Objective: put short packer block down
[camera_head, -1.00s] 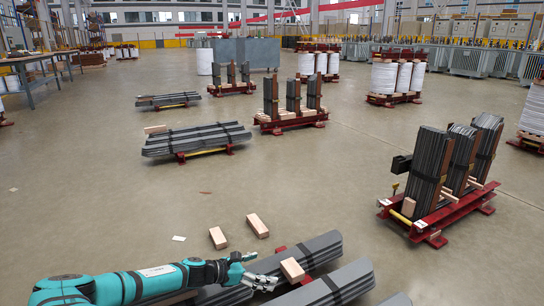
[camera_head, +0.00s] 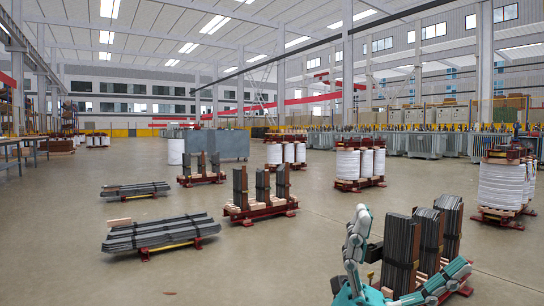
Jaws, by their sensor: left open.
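My left gripper (camera_head: 413,240) rises from the bottom edge at the lower right, close to the camera. The loose light wooden packer blocks near the front are out of view. My right gripper is not in view.
The near dark upright stacks (camera_head: 403,240) stand at the lower right. A flat plate stack (camera_head: 160,232) lies at the left. Another upright set on a red stand (camera_head: 262,211) is in the middle. White drums (camera_head: 500,185) stand right. Bare floor (camera_head: 250,270) spans the lower middle.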

